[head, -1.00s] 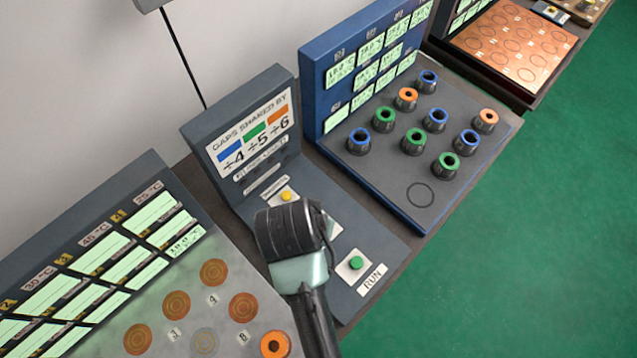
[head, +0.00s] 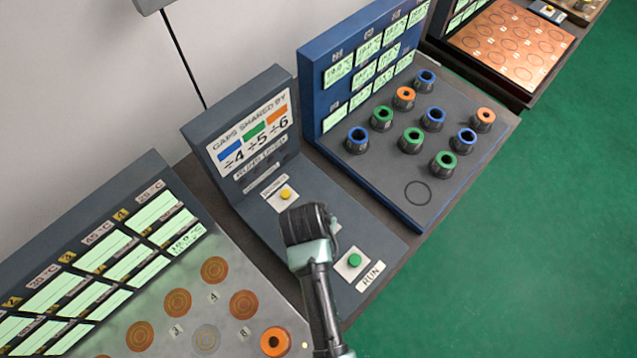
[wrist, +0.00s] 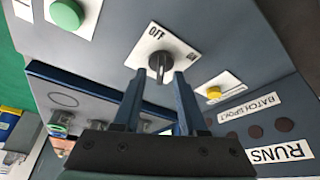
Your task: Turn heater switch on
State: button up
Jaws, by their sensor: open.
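The heater switch (wrist: 158,66) is a small dark lever or knob on a white plate marked OFF, on the dark grey control panel (wrist: 100,60) in the wrist view. My gripper (wrist: 160,76) is open, with its two blue fingers pointing at the switch, one on either side of it in the picture. I cannot tell whether the fingers touch it. In the head view my gripper (head: 307,225) hangs over the panel and hides the switch; only an edge of its white plate (head: 334,227) shows.
A green RUN button (head: 354,260) and a yellow button (head: 286,194) flank the switch. A blue-backed console (head: 408,170) with several coloured knobs stands to the right. A panel with copper discs (head: 243,304) lies to the left.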

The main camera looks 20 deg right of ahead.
jog(key=shift+c, duration=0.3)
grip_shut()
jog(key=shift+m, duration=0.4)
jog(key=m+g, duration=0.1)
jog(key=m, duration=0.1)
jog(key=m+h, duration=0.1)
jog(key=m, duration=0.1)
jog(key=shift+w+m+g, duration=0.1)
jog(key=shift+m+g, duration=0.2)
jog(key=shift+g, duration=0.1)
jog(key=m+g+b, duration=0.1)
jog(key=m, duration=0.2)
jog(key=shift+m+h, duration=0.3)
jog(key=shift+m+g+b, duration=0.6)
jog(key=shift+m+g, duration=0.2)
jog(key=shift+m, duration=0.6)
